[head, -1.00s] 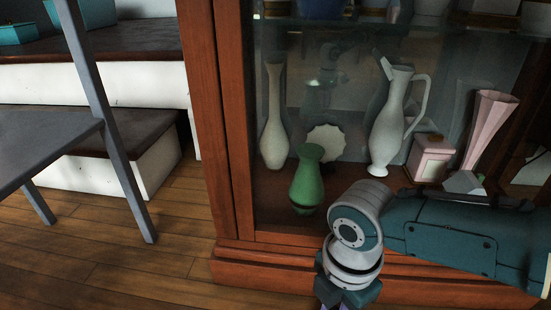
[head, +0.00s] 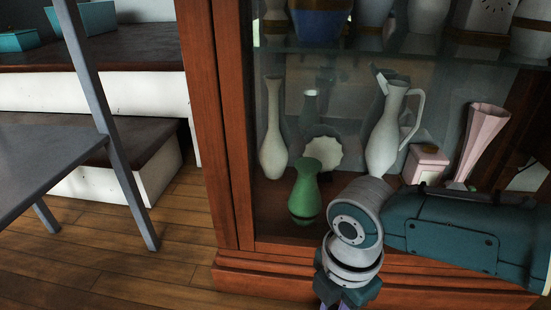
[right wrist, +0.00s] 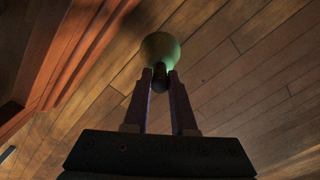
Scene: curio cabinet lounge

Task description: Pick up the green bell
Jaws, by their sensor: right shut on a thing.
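The green bell (right wrist: 160,46) shows in the right wrist view, its rounded green body beyond the fingertips and a dark handle between them. My right gripper (right wrist: 161,78) is shut on that handle and holds the bell over the wooden floor. In the head view my right gripper (head: 344,302) is at the bottom edge, in front of the cabinet base, and its fingertips and the bell are out of frame. My left gripper is in neither view.
The wooden cabinet (head: 222,120) holds a green vase (head: 306,192), a white vase (head: 273,135), a white jug (head: 386,135), a pink box (head: 426,166) and a pink vase (head: 482,140). A grey chair (head: 60,160) and white-sided steps (head: 90,98) are left. Floor between is clear.

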